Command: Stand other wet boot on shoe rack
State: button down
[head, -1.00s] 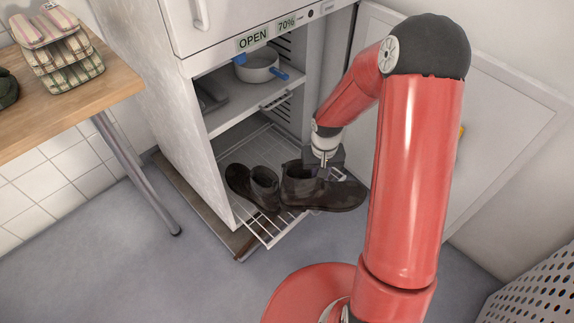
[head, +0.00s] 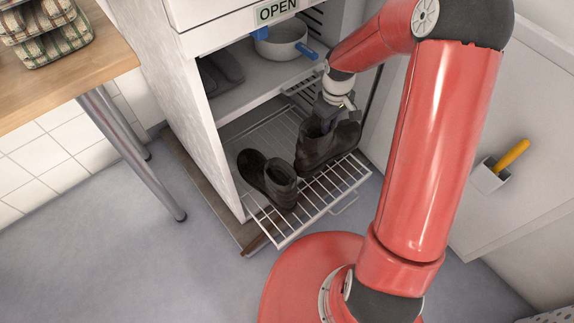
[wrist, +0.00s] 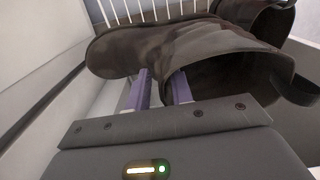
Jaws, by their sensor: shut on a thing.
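A dark boot (head: 313,150) hangs at my gripper (head: 337,103), over the right part of the pulled-out wire rack (head: 322,196) low in the white cabinet. In the wrist view my gripper's two purple fingers (wrist: 160,90) are shut on the boot's (wrist: 165,48) upper, beside its open top. Whether its sole touches the wires cannot be told. The other dark boot (head: 268,178) stands upright on the rack to the left, its toe towards the cabinet's left wall. It shows partly in the wrist view's top right corner (wrist: 255,14).
The shelf above holds a white pot (head: 282,42) with blue handles and a dark item (head: 222,72). An open door (head: 480,150) with a yellow-handled tool (head: 512,155) stands right. A wooden table (head: 70,85) stands left. The rack's front wires are bare.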

jog(key=w+r+n+b, duration=0.45)
jog(key=r+n, duration=0.35)
jog(key=n, duration=0.9)
notch_tip(320, 180, down, 19)
jog(key=b, duration=0.4)
jog(key=shift+d+b, duration=0.1)
jog(key=shift+b, duration=0.2)
jog(key=c, duration=1.2)
grip_release()
jog(key=shift+s, duration=0.1)
jog(key=shift+c, duration=0.2)
